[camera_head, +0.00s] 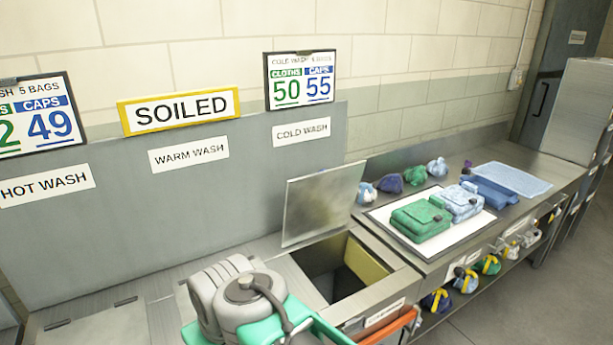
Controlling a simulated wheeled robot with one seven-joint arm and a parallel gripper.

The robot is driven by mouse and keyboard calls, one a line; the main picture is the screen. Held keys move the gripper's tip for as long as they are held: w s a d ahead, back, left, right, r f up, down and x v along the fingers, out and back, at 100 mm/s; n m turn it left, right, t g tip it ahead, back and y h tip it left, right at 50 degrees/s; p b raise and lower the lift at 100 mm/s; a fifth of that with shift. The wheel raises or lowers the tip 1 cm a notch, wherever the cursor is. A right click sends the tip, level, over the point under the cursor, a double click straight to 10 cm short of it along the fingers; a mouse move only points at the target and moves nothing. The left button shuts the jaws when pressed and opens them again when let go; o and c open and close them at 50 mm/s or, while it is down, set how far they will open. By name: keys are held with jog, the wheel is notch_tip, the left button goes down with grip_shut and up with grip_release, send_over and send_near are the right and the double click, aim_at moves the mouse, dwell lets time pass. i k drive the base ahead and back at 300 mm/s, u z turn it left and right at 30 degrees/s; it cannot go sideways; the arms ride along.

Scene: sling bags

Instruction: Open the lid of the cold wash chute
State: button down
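The lid (322,205) of the cold wash chute is a flat grey metal panel. It stands raised, nearly upright and a little tilted, at the back of the chute opening under the "COLD WASH" label (302,131). The cold wash chute (326,282) is open, with a dark inside and a yellowish inner wall at the right. My grey and teal arm is at the bottom centre, in front and left of the opening. My gripper's fingers do not show, and no contact between the arm and the lid is visible.
Right of the chute, a counter holds a white mat (384,220) with a green folded bag (421,220) and a blue one (460,201). Several small bundles lie behind. A light blue cloth (512,179) lies farther right. Several colored bundles hang along the counter's front. The floor at lower right is clear.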

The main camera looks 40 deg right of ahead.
aim_at(321, 202)
jog(key=u, duration=1.55)
jog(key=k, duration=1.25)
jog(key=z, duration=1.4)
jog(key=i, duration=1)
